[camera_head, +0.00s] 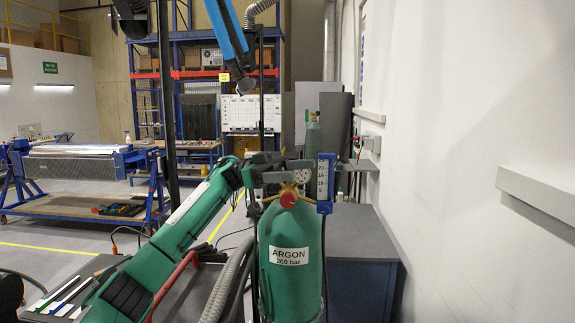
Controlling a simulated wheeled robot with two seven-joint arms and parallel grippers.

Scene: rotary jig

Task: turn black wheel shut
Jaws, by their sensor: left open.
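A green argon cylinder (291,262) stands upright in the middle of the view, with a brass valve (273,193) and a round red part (288,200) at its top. My green left arm comes in from the lower left. My left gripper (296,171) is open at the valve top, just above the red part. I cannot make out the black wheel for certain; the gripper covers that area. Whether the fingers touch anything there cannot be told. My right gripper is not in view.
A blue flowmeter with a scale (323,180) stands close right of the valve. A grey-topped blue cabinet (362,245) is behind the cylinder. Grey hoses (226,283) and a red curved bar (172,284) lie left of it. The white wall bounds the right side.

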